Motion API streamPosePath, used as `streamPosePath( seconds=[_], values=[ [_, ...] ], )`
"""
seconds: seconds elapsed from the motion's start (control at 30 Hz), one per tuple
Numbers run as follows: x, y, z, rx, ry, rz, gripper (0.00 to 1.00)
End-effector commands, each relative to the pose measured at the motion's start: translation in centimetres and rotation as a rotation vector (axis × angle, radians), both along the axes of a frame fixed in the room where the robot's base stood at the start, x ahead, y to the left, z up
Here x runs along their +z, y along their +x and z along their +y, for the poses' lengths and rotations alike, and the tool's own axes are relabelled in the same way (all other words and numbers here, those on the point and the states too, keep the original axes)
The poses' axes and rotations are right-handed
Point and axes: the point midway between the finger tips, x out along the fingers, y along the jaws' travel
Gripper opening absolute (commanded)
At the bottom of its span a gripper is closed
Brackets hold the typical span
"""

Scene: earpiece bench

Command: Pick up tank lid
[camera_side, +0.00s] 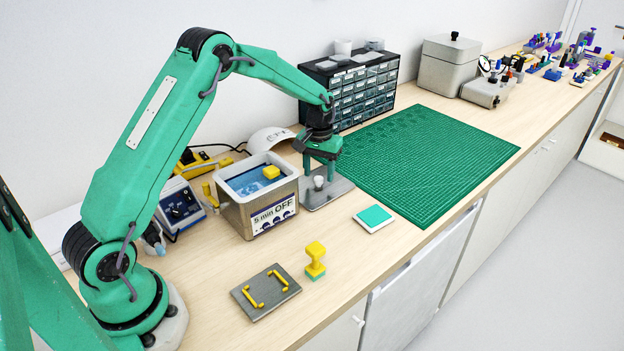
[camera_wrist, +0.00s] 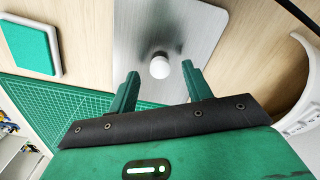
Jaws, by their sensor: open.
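The tank lid, a flat grey metal plate (camera_side: 335,192) with a pale round knob (camera_side: 318,182), lies on the bench just right of the tank. In the wrist view the lid (camera_wrist: 205,30) fills the upper middle, with its white knob (camera_wrist: 160,69) centred. My gripper (camera_side: 320,173) is open above the lid, its green fingers pointing down at the knob. In the wrist view the fingers (camera_wrist: 160,72) stand to either side of the knob, with gaps. Nothing is held. I cannot tell how far down beside the knob the tips reach.
The open tank (camera_side: 262,212) holds blue liquid and a yellow block. A white cap-like object (camera_side: 270,139) and a drawer cabinet (camera_side: 355,92) stand behind. A green mat (camera_side: 430,160), a teal-topped pad (camera_side: 374,218), a yellow-handled stamp (camera_side: 315,258) and a dark plate (camera_side: 262,293) lie around.

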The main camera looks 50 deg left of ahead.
Motion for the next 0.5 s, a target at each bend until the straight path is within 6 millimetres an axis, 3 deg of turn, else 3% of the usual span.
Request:
streamPosePath(
  seconds=[0.2,0.5],
  values=[
    [-1.7,0.0,0.0,0.000,0.000,0.001,0.50],
    [-1.7,0.0,0.0,0.000,0.000,0.000,0.50]
  ],
)
